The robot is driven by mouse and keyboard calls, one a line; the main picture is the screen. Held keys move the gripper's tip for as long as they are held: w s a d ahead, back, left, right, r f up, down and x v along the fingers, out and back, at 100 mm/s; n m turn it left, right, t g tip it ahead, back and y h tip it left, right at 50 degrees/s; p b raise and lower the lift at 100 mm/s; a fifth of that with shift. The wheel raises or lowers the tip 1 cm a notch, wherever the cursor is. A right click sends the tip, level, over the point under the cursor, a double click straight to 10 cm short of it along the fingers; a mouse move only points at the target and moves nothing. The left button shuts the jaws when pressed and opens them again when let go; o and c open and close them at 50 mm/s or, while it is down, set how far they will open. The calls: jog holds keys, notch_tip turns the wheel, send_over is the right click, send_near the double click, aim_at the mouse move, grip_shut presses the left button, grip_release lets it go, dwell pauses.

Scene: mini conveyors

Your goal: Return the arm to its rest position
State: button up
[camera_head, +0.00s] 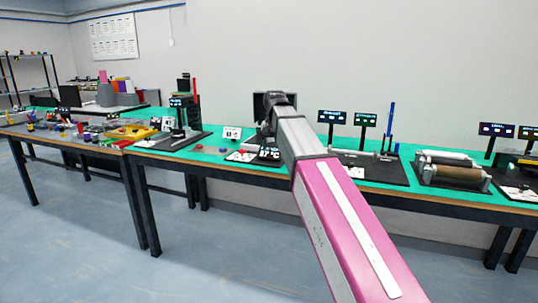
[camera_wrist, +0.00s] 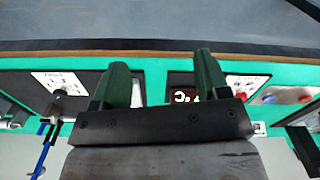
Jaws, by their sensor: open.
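My arm reaches forward from the lower right of the head view, with a pink link (camera_head: 345,225) and a grey link (camera_head: 298,138) ending in a dark wrist over the green bench (camera_head: 222,140). The fingers cannot be made out in the head view. In the wrist view my gripper (camera_wrist: 163,72) shows two dark green fingers standing well apart with nothing between them. They are above the bench, whose brown edge (camera_wrist: 150,53) runs across the view. The height above the bench is hard to judge.
Roller conveyor (camera_head: 452,172) stands on the bench at right, near small dark displays (camera_head: 332,116). A blue post (camera_head: 391,118) rises behind. A yellow tray (camera_head: 130,132) and many small parts lie at left. The wrist view shows a white card (camera_wrist: 60,84) and a red button (camera_wrist: 305,98). Floor in front is clear.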

jog(key=s+d+f, duration=0.3)
jog(key=d+f, duration=0.1)
jog(key=f, duration=0.7)
jog(key=s+d+f, duration=0.2)
jog(key=d+f, duration=0.3)
jog(key=f, duration=0.7)
jog(key=s+d+f, duration=0.4)
jog(key=s+f, duration=0.3)
jog(key=f, duration=0.2)
jog(key=s+d+f+n, duration=0.1)
jog(key=s+d+f, duration=0.3)
jog(key=f, duration=0.5)
jog(key=s, duration=0.2)
jog(key=shift+s+f+n, duration=0.25)
jog(key=shift+s+n, duration=0.05)
jog(key=shift+s, duration=0.1)
